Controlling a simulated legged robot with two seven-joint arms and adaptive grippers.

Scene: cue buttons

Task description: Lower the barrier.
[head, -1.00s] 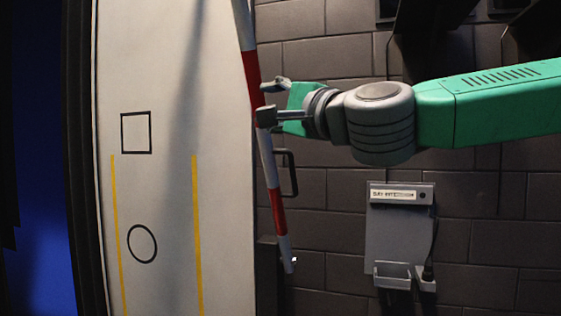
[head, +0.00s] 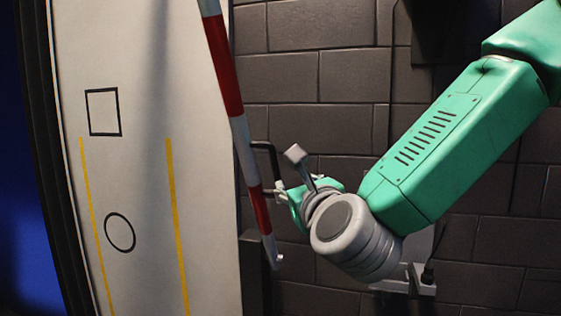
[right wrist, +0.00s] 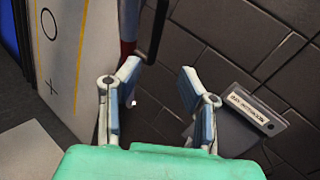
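The barrier (head: 226,85) is a red and white striped pole that hangs steeply down, slightly tilted, its lower end toward the right in the head view. A black handle (head: 266,147) sticks out from its lower part. My right gripper (head: 283,172) is just right of the pole near this handle. In the right wrist view the fingers of my right gripper (right wrist: 158,84) stand wide apart with nothing between them. There the handle (right wrist: 157,32) shows beyond the fingers, and the left finger partly hides the barrier (right wrist: 128,18). My left gripper is not in view.
A pale panel (head: 140,60) with a square, a circle and yellow lines stands left of the barrier. A dark brick wall (head: 320,75) lies behind. A grey wall box with a label (right wrist: 250,112) is right of the gripper, mostly hidden by my arm in the head view.

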